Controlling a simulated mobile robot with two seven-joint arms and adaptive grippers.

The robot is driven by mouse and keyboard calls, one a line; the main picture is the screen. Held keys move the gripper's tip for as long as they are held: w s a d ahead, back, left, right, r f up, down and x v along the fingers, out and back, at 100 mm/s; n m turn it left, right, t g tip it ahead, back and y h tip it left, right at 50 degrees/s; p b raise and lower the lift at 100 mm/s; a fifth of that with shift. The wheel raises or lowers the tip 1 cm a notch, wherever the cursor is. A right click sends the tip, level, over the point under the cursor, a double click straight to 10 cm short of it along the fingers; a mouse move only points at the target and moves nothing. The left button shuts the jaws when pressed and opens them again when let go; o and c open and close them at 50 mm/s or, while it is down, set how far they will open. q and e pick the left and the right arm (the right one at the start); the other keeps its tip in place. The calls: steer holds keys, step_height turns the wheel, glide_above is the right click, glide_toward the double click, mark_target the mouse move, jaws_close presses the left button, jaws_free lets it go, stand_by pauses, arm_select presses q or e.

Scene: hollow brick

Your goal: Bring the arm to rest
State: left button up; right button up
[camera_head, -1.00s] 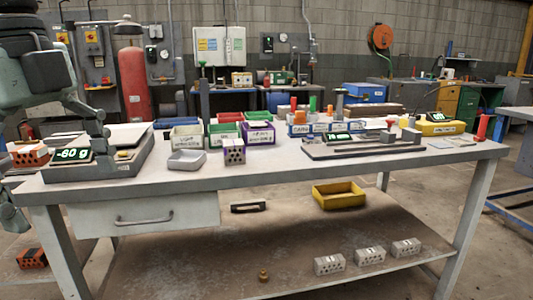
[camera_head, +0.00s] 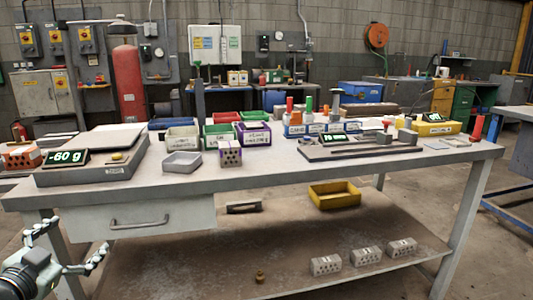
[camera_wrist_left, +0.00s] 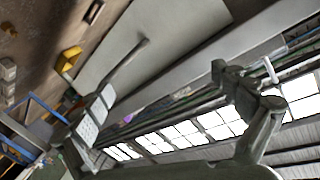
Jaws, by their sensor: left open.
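My left gripper (camera_head: 77,238) is low at the left edge of the head view, in front of the workbench (camera_head: 320,176) and beside its drawer. Its two fingers are spread apart with nothing between them. In the left wrist view the same open gripper (camera_wrist_left: 181,56) shows a finger on either side and an empty gap, with the tilted bench behind. A grey hollow brick (camera_head: 230,154) stands on the bench top, well away from the gripper. My right gripper is not in view.
A scale (camera_head: 90,172) reading -60 g sits above the gripper on the bench. The drawer (camera_head: 142,218) is close to its right. An orange brick (camera_head: 22,156) is at far left. The lower shelf holds a yellow bin (camera_head: 335,197) and several grey bricks (camera_head: 367,256).

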arm_select(q)
steer(key=s+d+f+n+g+y, duration=0.15)
steer(key=s+f+g, duration=0.35)
steer(key=f, duration=0.7)
steer(key=s+f+n+g+y, duration=0.25)
steer(key=s+f, duration=0.45)
steer(key=f, duration=0.5)
steer(key=s+d+f+g+h, duration=0.2)
steer(key=s+d+f+g, duration=0.3)
steer(key=s+d+f, duration=0.5)
steer(key=s+d, duration=0.2)
steer(key=s, duration=0.1)
steer(key=shift+s+f+n+g, duration=0.3)
steer(key=shift+s+f+g, duration=0.05)
steer(key=shift+s+f, duration=0.05)
